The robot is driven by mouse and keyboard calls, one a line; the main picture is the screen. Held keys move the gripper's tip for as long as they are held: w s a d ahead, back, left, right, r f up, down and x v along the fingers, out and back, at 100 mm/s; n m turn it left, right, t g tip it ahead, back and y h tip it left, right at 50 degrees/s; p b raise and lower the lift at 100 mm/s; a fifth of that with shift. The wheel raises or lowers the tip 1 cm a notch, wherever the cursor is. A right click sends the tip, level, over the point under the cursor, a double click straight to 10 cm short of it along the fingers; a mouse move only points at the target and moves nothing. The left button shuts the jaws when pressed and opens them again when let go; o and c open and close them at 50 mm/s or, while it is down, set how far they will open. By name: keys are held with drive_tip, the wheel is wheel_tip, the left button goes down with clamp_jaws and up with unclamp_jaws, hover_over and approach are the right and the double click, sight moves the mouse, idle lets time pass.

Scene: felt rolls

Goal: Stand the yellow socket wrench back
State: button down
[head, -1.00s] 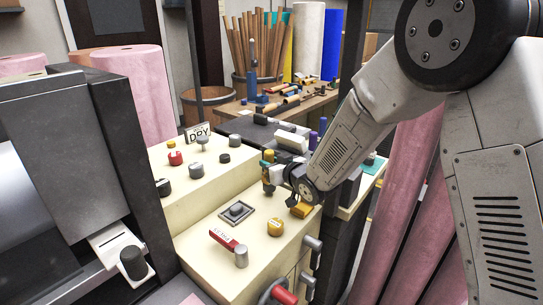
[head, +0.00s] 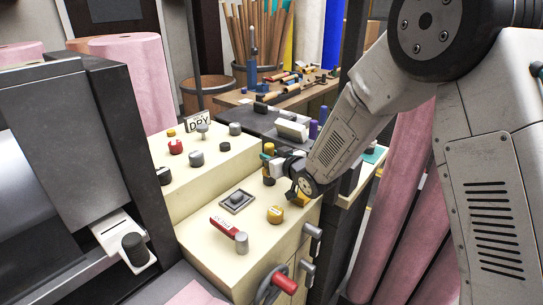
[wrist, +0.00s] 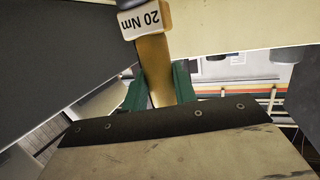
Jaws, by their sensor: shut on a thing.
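The yellow socket wrench (wrist: 153,62) shows in the wrist view as an ochre handle with a white collar reading "20 Nm", upside down in the picture. My gripper (wrist: 163,88), with green fingers, is shut on this handle. In the head view my gripper (head: 270,160) is over the far right part of the cream control panel. Only small yellow bits of the wrench show there, and my wrist hides much of it. I cannot tell whether its lower end touches the panel. The place where it stands is not clear in either view.
The cream panel (head: 190,235) carries a yellow knob (head: 275,214), a red-handled lever (head: 222,226), a square grey button (head: 237,201) and several other knobs. A bench (head: 240,100) with tools stands behind. Pink felt rolls (head: 400,220) lean at the right.

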drive_tip(key=shift+f, duration=0.25)
drive_tip(key=c, duration=1)
unclamp_jaws()
drive_tip(key=shift+c, duration=0.2)
drive_tip(key=v, duration=0.7)
drive_tip(key=shift+s+d, duration=0.3)
